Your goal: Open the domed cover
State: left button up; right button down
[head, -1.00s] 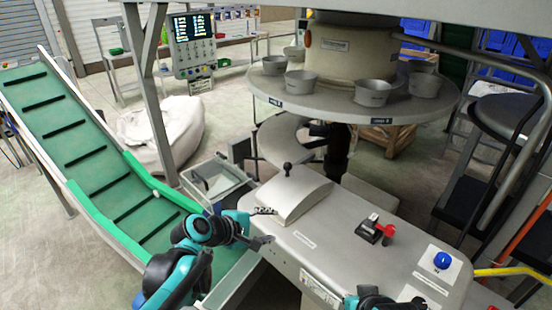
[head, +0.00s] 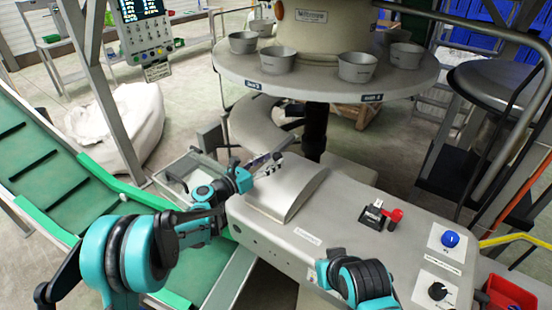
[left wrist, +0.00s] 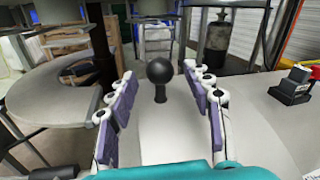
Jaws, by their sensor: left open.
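The domed cover (head: 300,192) is a grey curved lid lying down on the top of the grey machine housing (head: 345,235). It also shows in the left wrist view (left wrist: 178,135). Its black ball knob (left wrist: 160,70) on a short stem stands upright between the spread fingers of my left gripper (left wrist: 158,80), with a gap on each side. In the head view my left gripper (head: 266,165) is open at the cover's far left end, where it largely hides the knob. My right arm shows at the bottom, but its gripper is out of view.
A round tray with several grey cups (head: 357,67) hangs over the housing's back. A red-and-black switch (head: 380,214), a blue knob (head: 450,239) and a black dial (head: 437,291) sit on the housing's right. A green conveyor (head: 60,190) slopes along the left.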

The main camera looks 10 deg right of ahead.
aim_at(274, 159)
pick_arm(q)
jog(key=shift+x, duration=1.65)
grip_shut()
jog(key=shift+r, duration=0.1)
